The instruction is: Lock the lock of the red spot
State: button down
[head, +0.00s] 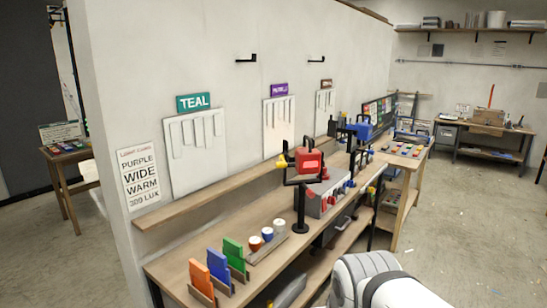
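A red spot lamp (309,162) sits in a dark bracket on a black stand (300,205) on the wooden bench along the wall. A small yellow part (283,162) shows at its left side and a dark upright piece rises beside it. I cannot tell which part is its lock, or whether it is locked. A blue lamp (361,131) on a similar stand is farther back. White rounded parts of my arm show at the bottom right; my gripper is not in view.
Orange (202,278), blue (219,266) and green (234,253) panels stand in holders at the bench's near end. Several small cups (267,234) sit beyond them. A grey box (322,195) stands behind the red lamp's stand.

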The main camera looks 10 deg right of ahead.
aim_at(282, 163)
jog(key=z, duration=0.4)
jog(key=i, duration=1.4)
jog(key=u, duration=0.2)
